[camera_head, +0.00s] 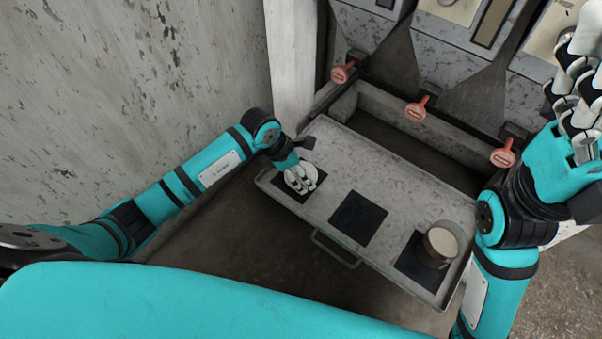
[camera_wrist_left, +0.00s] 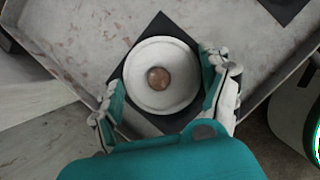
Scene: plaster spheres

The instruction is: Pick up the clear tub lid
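The tub lid (camera_wrist_left: 148,55) shows in the left wrist view as a round, pale, dish-like disc with a brown round spot at its centre. It lies on a dark square mat (camera_wrist_left: 157,27) on the grey tray. My left gripper (camera_wrist_left: 165,88) is above it, fingers spread on either side of its rim; whether they touch it I cannot tell. In the head view my left gripper (camera_head: 300,180) is over the tray's left end and mostly hides the lid. My right gripper (camera_head: 582,85) is raised at the far right, away from the tray, with nothing visible in it.
The grey tray (camera_head: 335,152) has a middle mat (camera_head: 358,218), which is bare. A tub with pale contents (camera_head: 441,244) stands on the right mat (camera_head: 407,262). Orange-red handles (camera_head: 416,108) and metal chutes stand behind. A rough wall is at left.

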